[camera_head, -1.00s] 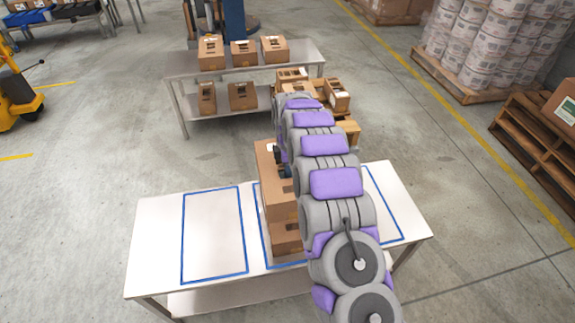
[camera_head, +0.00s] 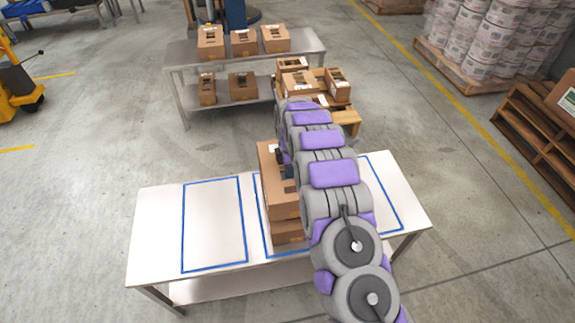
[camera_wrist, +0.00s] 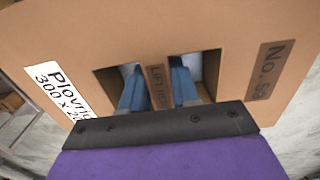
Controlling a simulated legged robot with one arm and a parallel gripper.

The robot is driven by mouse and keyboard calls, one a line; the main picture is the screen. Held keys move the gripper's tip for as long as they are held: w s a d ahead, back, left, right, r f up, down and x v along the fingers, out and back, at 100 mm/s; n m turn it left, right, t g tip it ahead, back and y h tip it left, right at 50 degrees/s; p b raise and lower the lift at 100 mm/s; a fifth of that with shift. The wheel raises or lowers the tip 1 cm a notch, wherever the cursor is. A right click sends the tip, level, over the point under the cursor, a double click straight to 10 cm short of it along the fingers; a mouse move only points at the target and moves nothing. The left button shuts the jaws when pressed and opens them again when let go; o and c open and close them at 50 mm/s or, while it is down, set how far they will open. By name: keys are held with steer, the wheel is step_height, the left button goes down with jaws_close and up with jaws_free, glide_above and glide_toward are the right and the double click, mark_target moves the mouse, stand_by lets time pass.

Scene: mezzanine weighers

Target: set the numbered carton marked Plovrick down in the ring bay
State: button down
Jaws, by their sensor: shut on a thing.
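In the wrist view, the carton marked Plovrick (camera_wrist: 225,30) fills the picture, with a white label at left and a number patch, its last digits hard to read, at right. My gripper (camera_wrist: 157,78) has its blue fingers in the two hand slots, shut on the strip between them. In the head view, the brown carton (camera_head: 270,185) at my arm's end shows left of the arm, over a lower carton (camera_head: 287,231). Whether they touch is unclear. The table (camera_head: 157,222) has blue outlined bays: left (camera_head: 213,225) empty, middle (camera_head: 258,215) with cartons, right (camera_head: 385,190) partly hidden. No ring mark is visible.
Behind, a two-level bench (camera_head: 185,56) holds several cartons. Right of it, more cartons sit on a pallet (camera_head: 347,117). Wrapped pails (camera_head: 480,35) and stacked wooden pallets (camera_head: 530,125) stand at right. Floor is clear left of the table.

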steer(key=shift+d+f, duration=0.15)
steer(key=shift+f, duration=0.35)
steer(key=shift+a+f, duration=0.2)
steer(key=shift+f, duration=1.4)
steer(key=shift+f, duration=0.15)
steer(key=c, duration=0.8)
jaws_free()
steer(key=shift+o, duration=0.2)
